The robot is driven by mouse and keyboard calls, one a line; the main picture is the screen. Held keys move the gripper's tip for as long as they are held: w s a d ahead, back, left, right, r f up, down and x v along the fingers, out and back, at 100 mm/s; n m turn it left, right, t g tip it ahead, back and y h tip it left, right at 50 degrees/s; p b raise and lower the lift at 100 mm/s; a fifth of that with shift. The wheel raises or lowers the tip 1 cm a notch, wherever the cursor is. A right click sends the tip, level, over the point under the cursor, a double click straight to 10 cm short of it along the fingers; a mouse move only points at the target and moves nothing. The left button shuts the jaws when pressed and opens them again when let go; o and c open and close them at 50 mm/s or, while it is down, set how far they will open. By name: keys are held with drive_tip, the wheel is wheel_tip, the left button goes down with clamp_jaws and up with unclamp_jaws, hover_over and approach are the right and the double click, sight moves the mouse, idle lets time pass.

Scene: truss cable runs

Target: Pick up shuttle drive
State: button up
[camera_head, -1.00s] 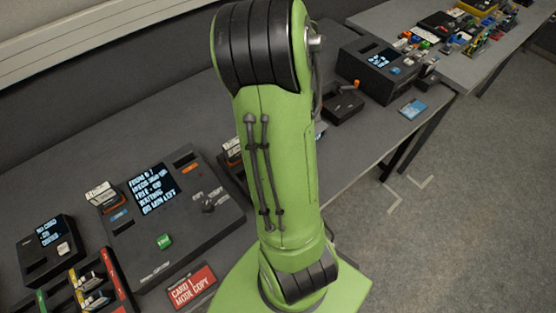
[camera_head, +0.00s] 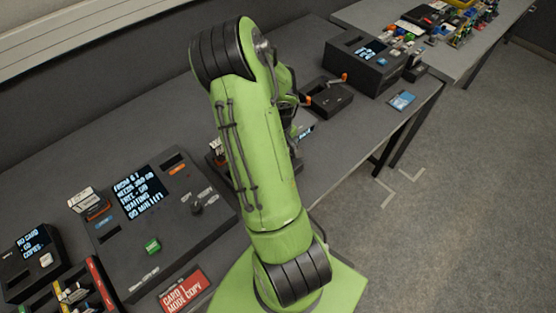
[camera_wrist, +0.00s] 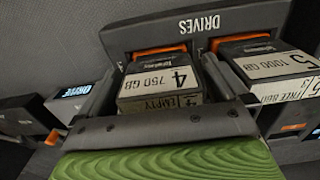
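In the wrist view a dark drive marked "4 750 GB" and "EMPTY" (camera_wrist: 158,80) sits in a slot of the rack labelled "DRIVES" (camera_wrist: 200,28). A second drive marked "5 1000 GB" (camera_wrist: 270,64) sits in the slot to its right. No label reading "shuttle" is legible. My gripper (camera_wrist: 160,88) has one finger on each side of drive 4. The fingers look spread, with narrow gaps beside the drive; contact is not clear. In the head view my green arm hides the gripper and most of the rack.
In the head view a large console (camera_head: 160,215) with a screen and a red card sign (camera_head: 184,288) lie left of my arm. A black box with an orange lever (camera_head: 327,98) and another screened console (camera_head: 362,62) stand beyond it. A blue card (camera_head: 402,100) lies near the table edge.

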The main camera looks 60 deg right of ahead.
drive_tip(key=c, duration=1.2)
